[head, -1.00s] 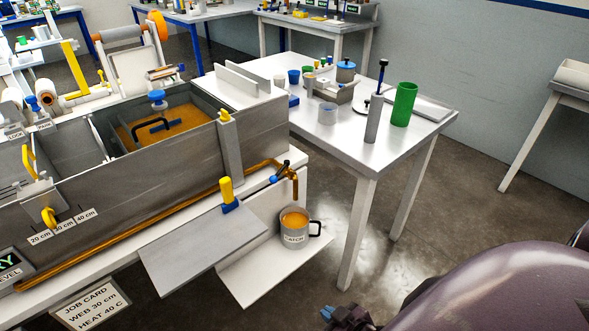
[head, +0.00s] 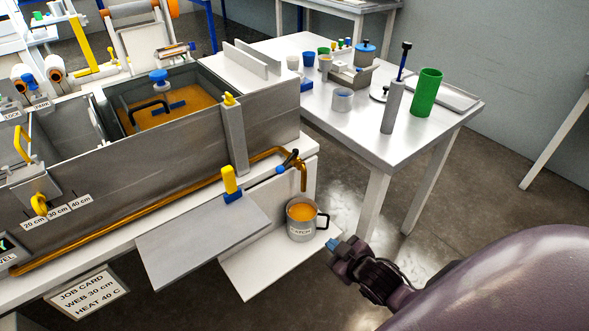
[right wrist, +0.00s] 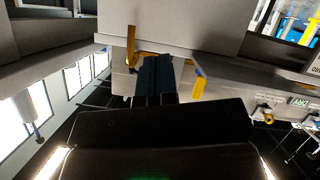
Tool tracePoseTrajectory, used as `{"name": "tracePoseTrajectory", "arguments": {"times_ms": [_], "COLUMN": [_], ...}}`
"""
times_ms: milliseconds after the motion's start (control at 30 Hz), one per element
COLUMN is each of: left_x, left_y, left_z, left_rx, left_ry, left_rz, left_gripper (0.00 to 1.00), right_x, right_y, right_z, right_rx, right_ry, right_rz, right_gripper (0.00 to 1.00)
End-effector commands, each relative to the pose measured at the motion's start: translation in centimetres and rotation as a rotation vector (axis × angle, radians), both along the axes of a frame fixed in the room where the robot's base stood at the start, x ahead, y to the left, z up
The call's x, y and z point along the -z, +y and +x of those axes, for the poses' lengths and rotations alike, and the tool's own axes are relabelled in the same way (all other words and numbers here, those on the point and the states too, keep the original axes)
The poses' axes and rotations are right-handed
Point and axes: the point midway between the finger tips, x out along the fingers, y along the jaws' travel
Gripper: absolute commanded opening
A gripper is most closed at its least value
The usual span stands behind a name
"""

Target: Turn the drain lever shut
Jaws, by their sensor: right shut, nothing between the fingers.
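The drain lever (head: 291,158) is a small black handle by a blue fitting (head: 280,169) on the amber drain pipe (head: 258,162), at the bath's right end. It slants up to the right. The pipe bends down at its end above a grey mug (head: 301,219) of amber liquid on a low shelf. My right gripper (head: 334,244) is shut and empty, lower right of the lever and mug, touching neither. In the right wrist view its dark fingers (right wrist: 154,75) point toward the bench, with an amber pipe end (right wrist: 131,45) to their left. My left gripper is not in view.
A yellow handle on a blue base (head: 230,181) stands left of the lever. A grey sloping plate (head: 195,245) sticks out below it. The white table (head: 355,145) at right holds a green cup (head: 426,92) and a grey cylinder (head: 392,107). Open floor lies around my right gripper.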

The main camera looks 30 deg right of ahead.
Motion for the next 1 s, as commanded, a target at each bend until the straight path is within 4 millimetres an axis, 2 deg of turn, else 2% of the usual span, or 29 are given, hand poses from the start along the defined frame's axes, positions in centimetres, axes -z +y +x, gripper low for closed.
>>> {"name": "tracePoseTrajectory", "arguments": {"times_ms": [33,100,200,400,500,667,800,1000], "left_x": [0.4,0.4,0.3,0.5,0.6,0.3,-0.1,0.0], "left_y": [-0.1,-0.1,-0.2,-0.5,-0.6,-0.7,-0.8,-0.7], "left_z": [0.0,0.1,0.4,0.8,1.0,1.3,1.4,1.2], "left_rx": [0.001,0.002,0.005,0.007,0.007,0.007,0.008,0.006], "left_ry": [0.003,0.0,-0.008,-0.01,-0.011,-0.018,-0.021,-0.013], "left_rz": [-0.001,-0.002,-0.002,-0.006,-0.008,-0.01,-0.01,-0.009], "left_gripper": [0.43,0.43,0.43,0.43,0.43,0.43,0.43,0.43], "right_x": [-0.1,-0.8,-1.9,-4.2,-5.1,-6.1,-6.2,-6.1], "right_y": [-1.4,-3.0,-5.0,-8.1,-9.1,-10.2,-10.6,-9.7], "right_z": [1.7,3.7,5.9,9.4,10.4,11.1,10.7,9.5], "right_rx": [-0.034,-0.089,-0.165,-0.314,-0.378,-0.456,-0.504,-0.518], "right_ry": [-0.038,-0.098,-0.178,-0.333,-0.404,-0.503,-0.581,-0.702], "right_rz": [-0.091,-0.239,-0.459,-0.958,-1.213,-1.604,-1.924,-2.337], "right_gripper": [0.0,0.0,0.0,0.0,0.0,0.0,0.0,0.0]}}
